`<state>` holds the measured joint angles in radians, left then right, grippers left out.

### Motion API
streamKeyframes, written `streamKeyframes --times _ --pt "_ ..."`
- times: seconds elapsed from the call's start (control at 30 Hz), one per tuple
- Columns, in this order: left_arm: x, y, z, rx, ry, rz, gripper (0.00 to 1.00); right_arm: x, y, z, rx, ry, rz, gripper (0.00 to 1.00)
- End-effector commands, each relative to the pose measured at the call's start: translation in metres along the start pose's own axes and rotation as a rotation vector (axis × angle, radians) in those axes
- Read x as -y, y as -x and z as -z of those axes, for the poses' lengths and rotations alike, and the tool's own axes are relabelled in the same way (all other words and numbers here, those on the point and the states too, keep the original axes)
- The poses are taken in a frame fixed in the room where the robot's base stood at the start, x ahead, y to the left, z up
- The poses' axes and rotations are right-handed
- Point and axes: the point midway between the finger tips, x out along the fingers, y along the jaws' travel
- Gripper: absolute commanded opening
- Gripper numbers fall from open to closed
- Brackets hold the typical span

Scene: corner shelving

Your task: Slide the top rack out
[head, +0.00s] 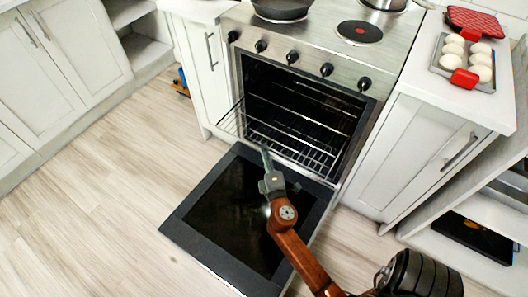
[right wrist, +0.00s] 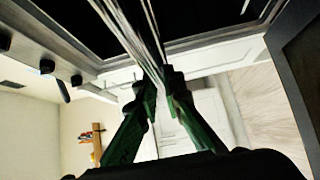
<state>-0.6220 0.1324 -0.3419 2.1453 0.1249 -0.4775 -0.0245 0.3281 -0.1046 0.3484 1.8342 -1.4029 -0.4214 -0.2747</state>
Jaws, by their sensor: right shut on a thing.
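The oven (head: 365,104) stands open with its dark-glass door (head: 215,210) folded down toward the floor. A wire rack (head: 318,158) sticks partly out of the cavity over the door's inner edge. More rack wires (head: 310,103) show higher inside the dark cavity. My right gripper (head: 265,150) reaches up over the door and is shut on the front of the protruding rack. In the right wrist view its two green fingers (right wrist: 158,82) close around the rack's thin wires (right wrist: 140,35), which run up into the dark oven. My left gripper is not in view.
A pan (head: 280,10) stands on the stovetop. On the right counter is a tray (head: 490,88) of white rolls with red mitts. Black knobs (head: 292,57) line the oven front. White cabinets (head: 415,160) flank the oven. The wooden floor (head: 100,190) at left is clear.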

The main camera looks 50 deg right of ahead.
Motion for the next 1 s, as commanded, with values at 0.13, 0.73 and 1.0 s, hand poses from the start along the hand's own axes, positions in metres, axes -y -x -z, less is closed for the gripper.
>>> streamKeyframes --times 0.13,0.73,1.0 --pt "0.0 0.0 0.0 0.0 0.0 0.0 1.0 0.002 0.0 0.0 0.002 -0.002 0.004 0.09" --pt "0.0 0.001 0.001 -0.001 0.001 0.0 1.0 -0.004 0.0 0.0 0.001 -0.001 -0.001 0.26" --pt "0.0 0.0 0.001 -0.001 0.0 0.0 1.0 -0.045 0.0 0.001 0.0 -0.004 -0.01 0.26"
